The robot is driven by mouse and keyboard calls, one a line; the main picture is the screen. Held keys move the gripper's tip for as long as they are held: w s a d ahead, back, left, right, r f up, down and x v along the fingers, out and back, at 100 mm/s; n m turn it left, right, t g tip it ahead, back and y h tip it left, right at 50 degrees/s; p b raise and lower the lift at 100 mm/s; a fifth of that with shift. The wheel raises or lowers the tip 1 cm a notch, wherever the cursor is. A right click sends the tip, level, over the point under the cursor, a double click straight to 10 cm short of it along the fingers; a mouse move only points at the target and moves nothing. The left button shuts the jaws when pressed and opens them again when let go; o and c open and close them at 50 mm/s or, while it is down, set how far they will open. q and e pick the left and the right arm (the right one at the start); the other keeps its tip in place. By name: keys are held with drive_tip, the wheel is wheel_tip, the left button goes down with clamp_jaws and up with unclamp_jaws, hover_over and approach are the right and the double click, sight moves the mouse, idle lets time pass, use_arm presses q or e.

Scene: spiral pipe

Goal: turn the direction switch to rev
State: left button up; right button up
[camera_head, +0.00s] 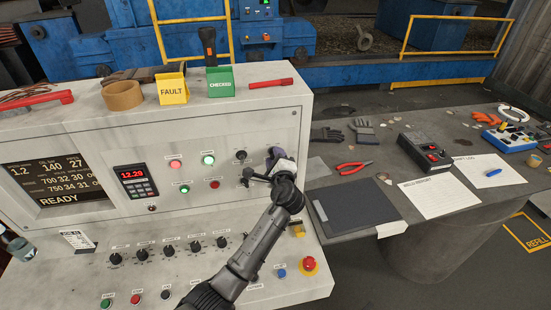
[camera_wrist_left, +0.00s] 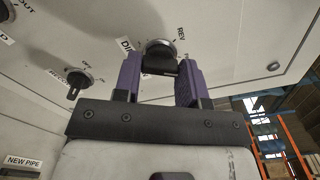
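The direction switch (camera_wrist_left: 160,50) is a dark knob on a metallic round base on the white console face. A "REV" label (camera_wrist_left: 180,33) sits beside it in the left wrist view. A partly covered label starting "DI" is on its other side. My left gripper (camera_head: 276,157) is at the upper right of the console front in the head view and covers the switch there. In the left wrist view its purple fingers (camera_wrist_left: 160,74) are apart, one on each side of the knob. I cannot tell whether they touch it. My right gripper is not in view.
Another black knob (camera_wrist_left: 78,80) is left of the switch in the wrist view. Lit buttons (camera_head: 208,160) and a row of knobs (camera_head: 168,249) are on the console. A red emergency button (camera_head: 309,264) is below my gripper. A grey table (camera_head: 345,180) stands right.

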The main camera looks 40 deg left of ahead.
use_arm(q)
drive_tip(key=c, duration=0.4)
drive_tip(key=n+b, duration=0.8)
drive_tip(key=n, duration=0.3)
drive_tip(key=shift+n, duration=0.4)
idle(0.3)
drive_tip(key=o, duration=0.9)
